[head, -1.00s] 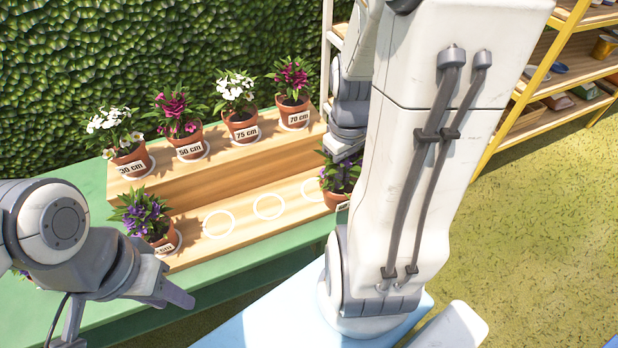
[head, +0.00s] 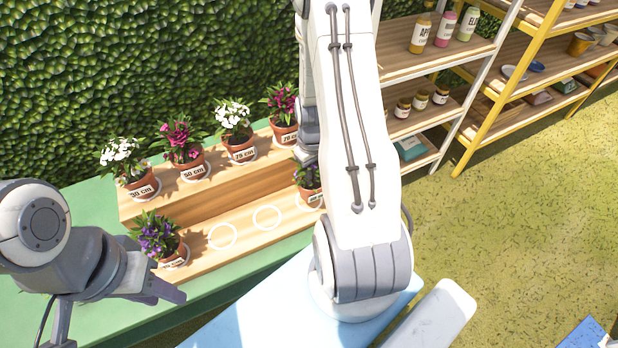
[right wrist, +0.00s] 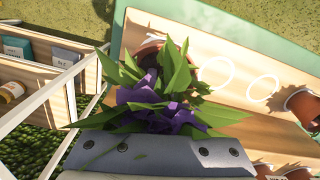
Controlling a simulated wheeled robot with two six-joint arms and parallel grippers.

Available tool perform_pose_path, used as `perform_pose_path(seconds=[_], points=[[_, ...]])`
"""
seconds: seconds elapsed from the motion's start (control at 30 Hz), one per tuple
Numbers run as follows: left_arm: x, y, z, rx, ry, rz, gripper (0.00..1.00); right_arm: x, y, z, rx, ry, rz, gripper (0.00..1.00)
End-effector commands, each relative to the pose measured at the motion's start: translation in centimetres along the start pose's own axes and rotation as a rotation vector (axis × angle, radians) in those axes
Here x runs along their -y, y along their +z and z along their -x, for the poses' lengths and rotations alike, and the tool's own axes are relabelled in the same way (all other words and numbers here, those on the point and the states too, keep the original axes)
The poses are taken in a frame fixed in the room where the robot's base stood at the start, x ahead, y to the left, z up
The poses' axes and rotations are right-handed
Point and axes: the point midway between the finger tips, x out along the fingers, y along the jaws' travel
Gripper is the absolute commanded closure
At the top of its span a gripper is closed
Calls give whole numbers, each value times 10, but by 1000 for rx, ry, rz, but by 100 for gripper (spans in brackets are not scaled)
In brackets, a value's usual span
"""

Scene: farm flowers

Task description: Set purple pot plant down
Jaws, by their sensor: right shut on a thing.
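The purple pot plant (head: 307,176) is at the right end of the lower wooden step, partly hidden by my right arm. In the right wrist view its purple flowers (right wrist: 165,115) and leaves cover most of the pot. I cannot tell whether the pot rests on the step. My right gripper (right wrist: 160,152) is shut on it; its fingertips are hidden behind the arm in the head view. A second purple pot plant (head: 158,238) stands at the left end of the lower step. My left gripper (head: 160,287) is empty over the near left table edge; its jaw gap is unclear.
The wooden stand (head: 190,215) has white rings, including two empty ones (head: 222,237) mid-way on the lower step. Labelled pots with white and magenta flowers (head: 185,165) line the upper step. Shelves (head: 440,60) with bottles and jars stand to the right. A hedge is behind.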

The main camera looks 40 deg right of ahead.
Motion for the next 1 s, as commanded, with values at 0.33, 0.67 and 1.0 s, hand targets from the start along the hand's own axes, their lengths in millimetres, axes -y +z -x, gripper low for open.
perform_pose_path(seconds=[0.33,0.67,1.0], points=[[-1,-1,10,0,0,1,61,-2,-15,-25,4,-2,2,100],[-1,-1,15,0,0,1,61,-3,-16,-49,-1,0,2,100],[-1,-1,12,0,0,1,61,-3,-16,-52,0,0,2,75]])
